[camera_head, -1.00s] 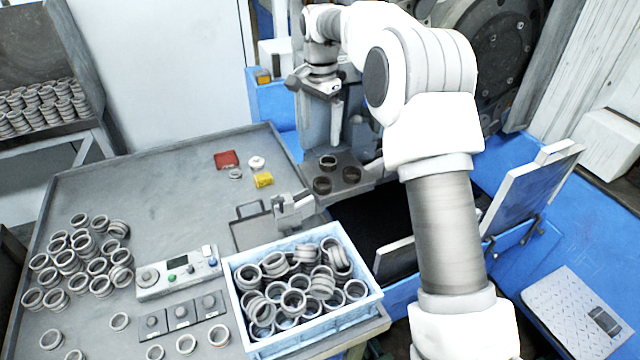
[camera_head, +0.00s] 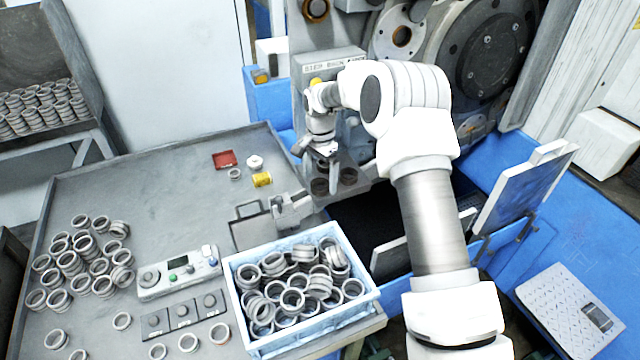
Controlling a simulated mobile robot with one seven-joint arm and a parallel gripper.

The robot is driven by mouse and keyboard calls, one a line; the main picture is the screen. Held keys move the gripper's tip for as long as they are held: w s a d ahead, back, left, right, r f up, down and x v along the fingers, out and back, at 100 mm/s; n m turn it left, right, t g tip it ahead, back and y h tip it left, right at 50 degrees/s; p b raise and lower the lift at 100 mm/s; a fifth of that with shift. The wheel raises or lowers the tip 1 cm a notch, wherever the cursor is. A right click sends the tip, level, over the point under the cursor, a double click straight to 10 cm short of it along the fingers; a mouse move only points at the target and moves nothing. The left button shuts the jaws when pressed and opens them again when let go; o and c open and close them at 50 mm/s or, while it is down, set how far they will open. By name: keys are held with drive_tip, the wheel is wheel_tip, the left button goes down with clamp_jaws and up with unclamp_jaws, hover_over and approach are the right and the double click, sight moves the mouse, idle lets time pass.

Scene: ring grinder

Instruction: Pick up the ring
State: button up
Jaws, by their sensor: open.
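Dark rings sit on a small grey plate at the machine's front. One ring (camera_head: 319,187) is at the left of my gripper and another ring (camera_head: 348,177) at the right. My gripper (camera_head: 333,180) is open and points down over this plate, with its fingers close to the rings. It covers the back of the plate, so the third ring is hidden. Whether a fingertip touches a ring I cannot tell.
A blue-white bin (camera_head: 362,304) full of rings stands at the table's front edge. Many loose rings (camera_head: 85,262) lie at the left, near a control box (camera_head: 178,272). The grinder (camera_head: 490,55) rises behind my arm. The middle of the grey table (camera_head: 140,190) is clear.

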drive_tip(key=shift+f, duration=0.85)
drive_tip(key=shift+r, duration=0.1)
drive_tip(key=c, duration=1.5)
drive_tip(key=shift+c, duration=0.2)
drive_tip(key=r, duration=0.1)
drive_tip(key=r+b, duration=0.1)
drive_tip(key=r, duration=0.2)
drive_tip(key=shift+w+d+r, duration=0.1)
drive_tip(key=shift+d+r, duration=0.1)
drive_tip(key=shift+d, duration=0.2)
drive_tip(key=w+d+r+b, duration=0.2)
drive_tip(key=d+r, duration=0.4)
drive_tip(key=d, duration=0.4)
drive_tip(key=s+d+b, duration=0.6)
drive_tip(key=s+b, duration=0.2)
drive_tip(key=s, duration=0.5)
drive_tip(key=shift+r, duration=0.25)
